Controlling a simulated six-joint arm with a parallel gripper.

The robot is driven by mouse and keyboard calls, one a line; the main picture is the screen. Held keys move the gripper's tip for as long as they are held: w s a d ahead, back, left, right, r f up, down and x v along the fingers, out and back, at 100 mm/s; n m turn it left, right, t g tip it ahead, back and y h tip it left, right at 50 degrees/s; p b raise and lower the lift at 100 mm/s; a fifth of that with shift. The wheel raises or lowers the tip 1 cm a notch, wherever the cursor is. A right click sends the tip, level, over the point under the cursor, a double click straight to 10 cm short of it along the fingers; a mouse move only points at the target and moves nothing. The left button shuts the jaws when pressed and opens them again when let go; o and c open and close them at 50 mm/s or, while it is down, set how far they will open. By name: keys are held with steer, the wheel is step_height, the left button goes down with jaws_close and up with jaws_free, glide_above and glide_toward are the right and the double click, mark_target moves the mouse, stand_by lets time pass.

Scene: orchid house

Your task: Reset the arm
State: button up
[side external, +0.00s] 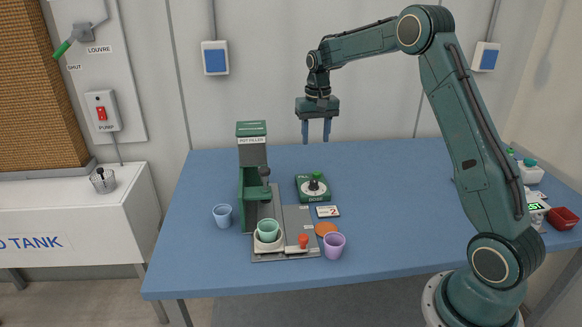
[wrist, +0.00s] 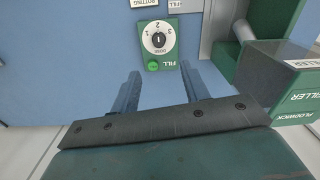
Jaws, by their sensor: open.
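My gripper (side external: 317,141) hangs above the back of the blue table, pointing down, with its two blue fingers apart and nothing between them. In the wrist view my gripper (wrist: 165,82) also shows its fingers spread, with bare table between them. The arm is raised, clear of everything on the table. The dose box (side external: 313,188), green with a black dial and a green button, lies below and in front of the gripper. The dose box also shows ahead of the fingers in the wrist view (wrist: 146,28).
The green pot filler (side external: 252,146) stands mid-table. A green pot (side external: 268,229) sits at its foot, near a red knob (side external: 303,241). A light blue cup (side external: 223,214), a purple cup (side external: 334,244) and an orange disc (side external: 326,229) stand around it. A red tray (side external: 563,218) is far right. The back table is clear.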

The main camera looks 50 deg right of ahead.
steer(key=s+a+r+n+t, duration=0.2)
steer(key=s+a+r+n, duration=0.1)
steer(key=s+a+r, duration=0.95)
steer(key=s+a+f+n+t, duration=0.1)
steer(key=s+a, duration=0.3)
steer(key=s, duration=0.5)
steer(key=s+a+n+t, duration=0.2)
steer(key=s+a+n, duration=0.1)
steer(key=s, duration=0.7)
steer(key=shift+a+f, duration=0.4)
steer(key=shift+a, duration=0.3)
